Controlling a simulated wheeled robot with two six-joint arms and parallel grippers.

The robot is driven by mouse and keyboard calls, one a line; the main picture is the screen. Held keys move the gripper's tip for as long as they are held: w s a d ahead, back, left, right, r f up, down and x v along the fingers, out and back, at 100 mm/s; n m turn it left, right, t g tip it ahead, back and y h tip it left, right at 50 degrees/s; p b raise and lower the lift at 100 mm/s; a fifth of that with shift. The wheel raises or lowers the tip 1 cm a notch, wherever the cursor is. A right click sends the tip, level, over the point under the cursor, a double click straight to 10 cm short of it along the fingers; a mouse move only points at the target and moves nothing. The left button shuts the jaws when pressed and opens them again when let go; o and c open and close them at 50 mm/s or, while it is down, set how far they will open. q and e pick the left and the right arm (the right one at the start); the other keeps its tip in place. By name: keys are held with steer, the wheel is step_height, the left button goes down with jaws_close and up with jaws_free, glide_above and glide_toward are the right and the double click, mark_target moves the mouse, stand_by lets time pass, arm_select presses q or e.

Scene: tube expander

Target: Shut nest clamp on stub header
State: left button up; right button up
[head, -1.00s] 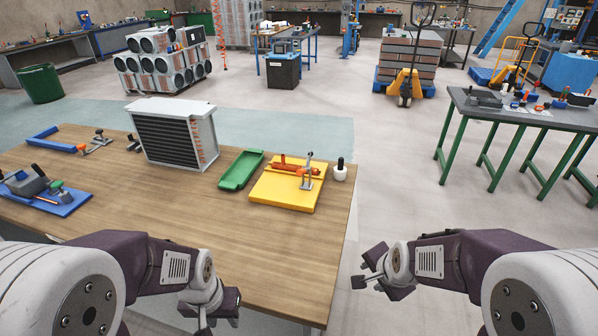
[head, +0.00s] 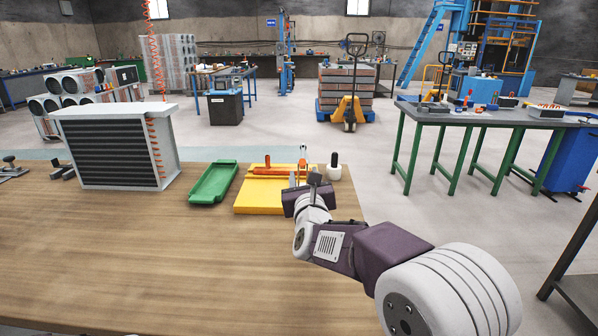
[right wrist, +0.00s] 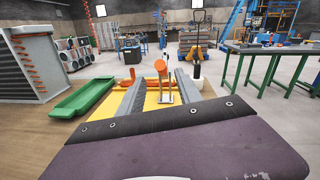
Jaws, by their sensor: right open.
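The stub header is a red tube (head: 268,171) lying across the yellow nest board (head: 250,203); it also shows in the right wrist view (right wrist: 127,84). The metal nest clamp (right wrist: 166,92) stands at its right end, with an orange grip (right wrist: 160,66) raised high. My right gripper (head: 304,181) is open at the front of the board. In the right wrist view its fingers (right wrist: 160,88) point at the clamp, which appears between them. I see no contact. My left gripper is out of view.
A green tray (head: 213,182) lies left of the board. A white bottle with a black top (head: 334,167) stands close to the clamp's right. A finned radiator block (head: 115,148) stands further left. The wooden table's front area (head: 190,260) is clear.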

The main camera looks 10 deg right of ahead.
mark_target(302, 163)
steer(key=w, duration=0.2)
steer(key=w+d, duration=0.1)
steer(key=w, duration=0.2)
steer(key=w+p, duration=0.1)
steer(key=w, duration=0.2)
steer(key=shift+w+d, duration=0.25)
steer(key=shift+d, duration=0.15)
jaws_close()
stand_by(0.8)
